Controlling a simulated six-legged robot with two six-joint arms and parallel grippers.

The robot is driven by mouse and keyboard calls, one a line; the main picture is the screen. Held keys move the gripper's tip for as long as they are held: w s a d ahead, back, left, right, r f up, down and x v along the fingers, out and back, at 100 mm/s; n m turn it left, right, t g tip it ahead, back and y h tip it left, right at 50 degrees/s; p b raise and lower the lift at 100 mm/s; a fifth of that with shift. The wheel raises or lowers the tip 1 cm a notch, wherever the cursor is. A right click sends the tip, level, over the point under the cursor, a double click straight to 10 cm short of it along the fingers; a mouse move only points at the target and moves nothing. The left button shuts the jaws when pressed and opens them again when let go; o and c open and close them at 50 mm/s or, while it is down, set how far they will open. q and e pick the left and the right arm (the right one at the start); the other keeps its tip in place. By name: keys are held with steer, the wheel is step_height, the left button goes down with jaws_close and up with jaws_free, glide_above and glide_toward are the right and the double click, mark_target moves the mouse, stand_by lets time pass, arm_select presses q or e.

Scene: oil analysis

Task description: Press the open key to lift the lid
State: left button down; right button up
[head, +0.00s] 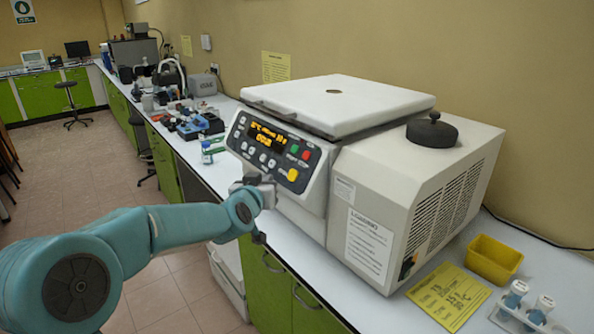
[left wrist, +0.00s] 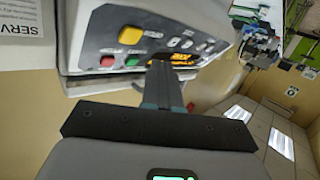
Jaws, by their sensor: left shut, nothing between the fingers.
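A white benchtop machine, which looks like a centrifuge (head: 400,205), stands on the bench. Its flat white lid (head: 335,103) is down. My left gripper (head: 262,182) is shut and empty, close in front of the panel's lower part. Contact with a key cannot be told. My right gripper is out of view.
A black round knob-like part (head: 432,131) sits on the machine's right housing. A yellow bin (head: 494,259), a yellow sheet (head: 448,295) and a rack with white-capped bottles (head: 530,312) are at right. Clutter (head: 190,118) covers the bench behind left.

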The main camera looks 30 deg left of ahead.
mark_target(293, 175)
arm_select(q)
steer(key=shift+y, duration=0.4)
steer(key=r, duration=0.1)
steer(key=a+r, duration=0.1)
steer(key=r, duration=0.1)
steer(key=s+r, duration=0.1)
steer(key=shift+s+a+r, duration=0.1)
steer(key=shift+a+r, duration=0.2)
steer(key=shift+r, duration=0.05)
steer(key=w+d+f+p, duration=0.1)
steer(key=w+d+f, duration=0.1)
steer(key=w+f, duration=0.2)
steer(key=shift+w+d+f, duration=0.35)
steer(key=shift+w+d, duration=0.05)
steer(key=shift+w, duration=1.05)
steer(key=shift+w, duration=0.1)
stand_by(0.6)
steer(key=shift+w+d+f, duration=0.1)
steer(key=shift+w+f, duration=0.15)
